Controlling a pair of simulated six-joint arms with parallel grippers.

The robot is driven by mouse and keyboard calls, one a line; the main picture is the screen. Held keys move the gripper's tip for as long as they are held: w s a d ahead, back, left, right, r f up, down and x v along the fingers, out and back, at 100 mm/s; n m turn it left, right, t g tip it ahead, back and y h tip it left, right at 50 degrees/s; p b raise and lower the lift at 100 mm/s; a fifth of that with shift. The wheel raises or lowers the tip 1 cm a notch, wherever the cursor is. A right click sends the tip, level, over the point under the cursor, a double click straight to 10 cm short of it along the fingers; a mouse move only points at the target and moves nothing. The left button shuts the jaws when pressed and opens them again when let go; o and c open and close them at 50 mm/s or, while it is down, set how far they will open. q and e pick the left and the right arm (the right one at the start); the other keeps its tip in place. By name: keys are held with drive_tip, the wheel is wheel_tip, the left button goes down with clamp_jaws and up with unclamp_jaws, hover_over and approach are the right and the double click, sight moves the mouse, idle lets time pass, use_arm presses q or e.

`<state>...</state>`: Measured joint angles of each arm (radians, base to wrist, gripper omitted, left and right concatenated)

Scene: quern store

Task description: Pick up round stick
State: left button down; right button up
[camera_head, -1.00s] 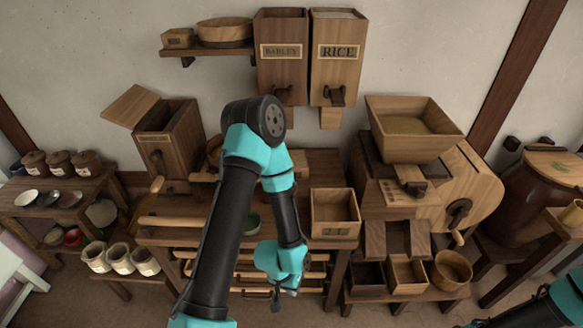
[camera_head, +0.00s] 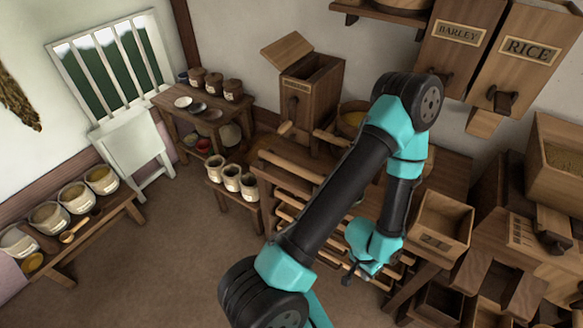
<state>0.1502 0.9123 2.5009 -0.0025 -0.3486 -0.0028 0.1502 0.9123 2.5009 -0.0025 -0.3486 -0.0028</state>
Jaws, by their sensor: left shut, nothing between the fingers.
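A pale round stick (camera_head: 289,168) lies along the near left edge of the wooden worktable, partly behind my arm. Several similar rods (camera_head: 290,212) sit on the rack below the tabletop; I cannot tell which one the task means. My left arm reaches up across the table and bends down, so its gripper (camera_head: 349,278) hangs in front of the rack, to the right of the stick and lower in the picture. The left gripper is small and dark here, shut and empty, apart from the stick. My right gripper is out of view.
A wooden box (camera_head: 443,224) stands on the table's right part. A tall lidded bin (camera_head: 308,100) stands behind the stick. Several jars (camera_head: 231,178) sit on a low bench to the left. Barley (camera_head: 456,38) and rice (camera_head: 530,50) boxes hang above. Bare floor (camera_head: 170,245) lies at left.

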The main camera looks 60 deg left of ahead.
use_arm(q)
drive_tip(key=c, duration=1.9)
unclamp_jaws()
drive_tip(key=o, duration=1.2)
drive_tip(key=shift+o, duration=0.2)
drive_tip(key=shift+w, duration=0.1)
